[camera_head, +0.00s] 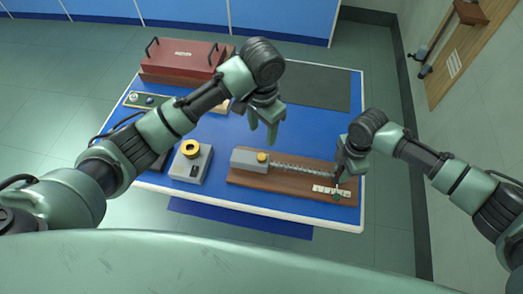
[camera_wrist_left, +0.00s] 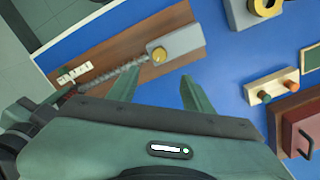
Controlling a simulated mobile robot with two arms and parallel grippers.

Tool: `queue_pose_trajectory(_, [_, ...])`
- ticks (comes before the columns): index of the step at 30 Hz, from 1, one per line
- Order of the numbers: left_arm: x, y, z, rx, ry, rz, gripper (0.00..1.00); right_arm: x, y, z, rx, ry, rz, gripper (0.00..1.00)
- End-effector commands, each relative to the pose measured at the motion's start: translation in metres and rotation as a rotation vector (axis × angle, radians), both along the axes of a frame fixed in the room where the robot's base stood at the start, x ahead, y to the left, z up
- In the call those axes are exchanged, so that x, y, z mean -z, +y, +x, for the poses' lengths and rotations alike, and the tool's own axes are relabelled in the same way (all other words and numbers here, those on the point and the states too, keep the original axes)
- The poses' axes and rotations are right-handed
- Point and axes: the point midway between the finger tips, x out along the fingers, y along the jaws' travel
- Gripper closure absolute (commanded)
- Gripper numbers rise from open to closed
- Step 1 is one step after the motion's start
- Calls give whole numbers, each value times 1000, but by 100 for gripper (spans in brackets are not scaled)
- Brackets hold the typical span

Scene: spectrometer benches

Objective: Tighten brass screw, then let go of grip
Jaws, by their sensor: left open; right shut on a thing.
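The brass screw (camera_head: 263,157) is a round yellow knob on top of a grey block (camera_head: 244,160) at the left end of a brown wooden board (camera_head: 240,179). It also shows in the left wrist view (camera_wrist_left: 159,54). A coiled spring (camera_head: 300,168) runs from the block to the right. My left gripper (camera_head: 263,134) is open and empty above the board, apart from the screw; its fingers (camera_wrist_left: 158,82) point toward the screw. My right gripper (camera_head: 339,178) is shut at the spring's right end, near a white scale strip (camera_head: 327,190). The grip between its fingers is mostly hidden.
A grey box with a yellow ring (camera_head: 191,160) stands left of the board on the blue table (camera_head: 310,131). A dark red case (camera_head: 184,60) stands at the back left, a dark mat (camera_head: 320,87) at the back right. Blue table surface is free behind the board.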

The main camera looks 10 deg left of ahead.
Motion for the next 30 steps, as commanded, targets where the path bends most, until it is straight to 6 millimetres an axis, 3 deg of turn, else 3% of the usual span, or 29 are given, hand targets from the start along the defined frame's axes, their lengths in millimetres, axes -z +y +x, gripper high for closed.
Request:
queue_pose_trajectory(6, [1, 0, -1, -478, 6, -5, 50, 2, -3, -2, 2, 5, -6, 100])
queue_pose_trajectory(12, [2, 1, -1, -736, 11, -3, 50, 2, -3, -2, 2, 5, -6, 100])
queue_pose_trajectory(20, [19, 2, -2, -806, 14, 1, 50, 2, -3, -2, 2, 5, -6, 100])
queue_pose_trajectory(30, [86, 2, -2, -802, 13, 1, 50, 2, -3, -2, 2, 5, -5, 100])
